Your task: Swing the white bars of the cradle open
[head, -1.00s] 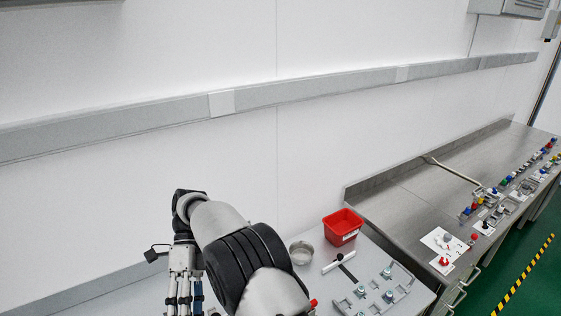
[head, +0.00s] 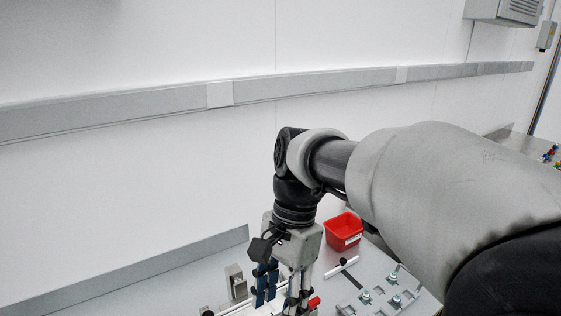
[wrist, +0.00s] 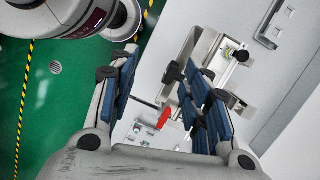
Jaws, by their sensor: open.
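My gripper (head: 278,292) points down over the bench in the head view, with its blue-padded fingers spread. In the wrist view my open gripper (wrist: 157,88) has nothing held between its fingers. A pale frame (wrist: 203,48), which looks like part of the cradle, lies beyond the right finger and is partly hidden by it. A black knob (wrist: 173,72) and a red handle (wrist: 165,117) show between the fingers. In the head view a grey upright part (head: 236,282) stands left of my gripper. I cannot clearly tell the white bars apart from the frame.
A red bin (head: 344,231) stands behind and right of my gripper. A white T-handled tool (head: 342,267) and a grey fixture with bolts (head: 388,297) lie to the right. The wall is behind the bench. My arm hides much of the right side.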

